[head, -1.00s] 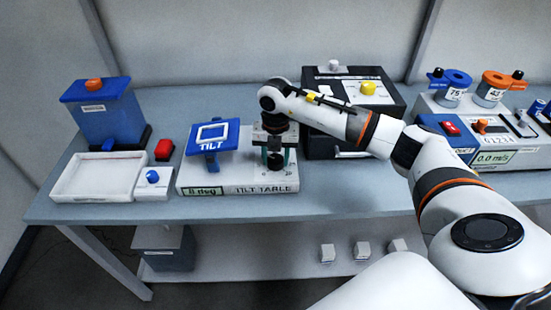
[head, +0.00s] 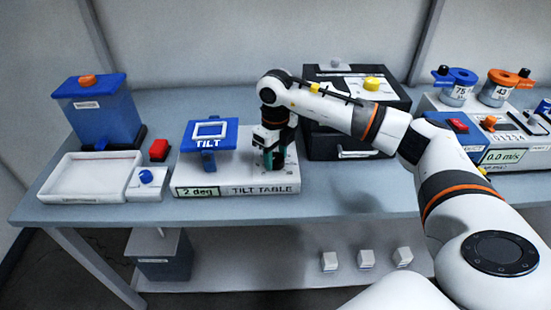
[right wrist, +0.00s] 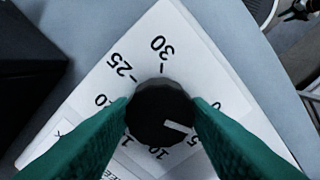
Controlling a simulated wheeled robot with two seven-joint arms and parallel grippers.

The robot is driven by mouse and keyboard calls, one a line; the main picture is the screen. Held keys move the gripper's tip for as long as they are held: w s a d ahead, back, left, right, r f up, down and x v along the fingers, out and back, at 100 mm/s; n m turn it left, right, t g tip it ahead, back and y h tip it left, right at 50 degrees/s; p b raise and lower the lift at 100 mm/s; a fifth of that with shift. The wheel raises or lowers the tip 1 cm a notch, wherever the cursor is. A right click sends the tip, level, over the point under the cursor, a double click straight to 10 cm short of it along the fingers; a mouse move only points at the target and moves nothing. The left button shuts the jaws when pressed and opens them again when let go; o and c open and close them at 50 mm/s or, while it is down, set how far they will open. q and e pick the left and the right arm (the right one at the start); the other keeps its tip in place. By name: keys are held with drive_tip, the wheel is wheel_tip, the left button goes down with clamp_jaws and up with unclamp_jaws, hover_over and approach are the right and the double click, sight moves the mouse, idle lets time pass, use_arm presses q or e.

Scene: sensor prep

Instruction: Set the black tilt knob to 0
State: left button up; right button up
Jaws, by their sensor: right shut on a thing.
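The black tilt knob (right wrist: 160,108) shows in the right wrist view on a white dial face with printed numbers, among them 30, 25 and 10. Its white pointer mark points to the lower right, near the 5. My right gripper (head: 273,160) is shut on the knob, with a green finger on each side of it. In the head view the gripper hides the knob. The tilt table (head: 240,188) has a display (head: 198,192) that reads 2 deg. Its blue TILT plate (head: 210,134) looks nearly level. My left gripper is out of view.
On the left are a white tray (head: 88,178), a red button (head: 159,150) and a blue container (head: 103,110). The bench front edge is clear.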

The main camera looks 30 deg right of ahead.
sight(276, 157)
drive_tip(key=shift+n+b, duration=0.65)
drive_tip(key=shift+n, duration=1.25)
drive_tip(key=o, duration=1)
wheel_tip(276, 157, up, 12)
drive_tip(key=b, duration=0.1)
